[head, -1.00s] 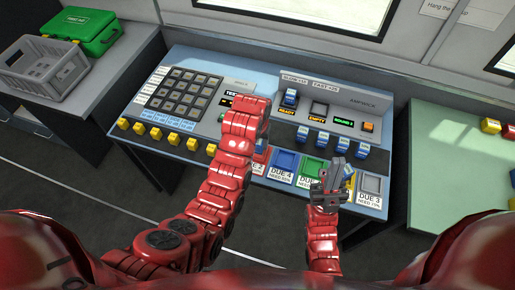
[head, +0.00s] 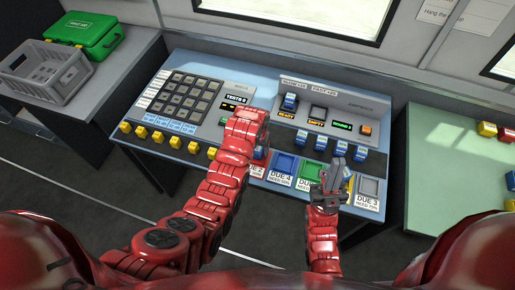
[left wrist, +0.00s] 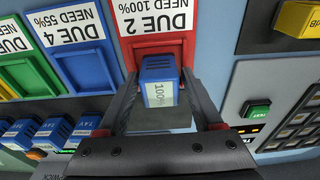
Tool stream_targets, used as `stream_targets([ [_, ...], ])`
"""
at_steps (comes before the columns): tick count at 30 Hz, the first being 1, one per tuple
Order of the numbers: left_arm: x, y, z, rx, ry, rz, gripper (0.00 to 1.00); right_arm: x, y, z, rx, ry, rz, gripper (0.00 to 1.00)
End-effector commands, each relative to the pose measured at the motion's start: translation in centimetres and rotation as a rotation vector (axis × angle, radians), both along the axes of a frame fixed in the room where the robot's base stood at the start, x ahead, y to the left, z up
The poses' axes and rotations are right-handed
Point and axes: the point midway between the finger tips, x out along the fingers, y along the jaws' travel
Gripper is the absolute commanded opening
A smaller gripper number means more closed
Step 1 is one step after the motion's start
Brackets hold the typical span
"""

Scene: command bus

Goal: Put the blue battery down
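The blue battery (left wrist: 160,92), with a "100%" label, is between the fingers of my left gripper (left wrist: 160,80) in the left wrist view. The fingers lie close against both its sides, and I see no clear gap. Its far end is at the recess of the red "DUE 2 NEED 100%" tray (left wrist: 152,20); whether it rests on the tray floor I cannot tell.
A blue "DUE 4" tray (head: 284,164) and a green tray (head: 312,172) sit right of the red one. Several blue batteries (head: 318,142) stand in a row behind. A keypad (head: 184,97) and yellow blocks (head: 158,137) are to the left. A grey tray (head: 370,188) is far right.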

Motion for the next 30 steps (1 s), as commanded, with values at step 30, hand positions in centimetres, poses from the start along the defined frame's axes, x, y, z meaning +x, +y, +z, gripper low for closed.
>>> stream_targets([
  [30, -1.2, 0.4, 10.9, 0.0, 0.003, 0.0, 0.8, 0.0, 0.0, 3.9, 0.0, 0.0, 0.0, 0.0],
])
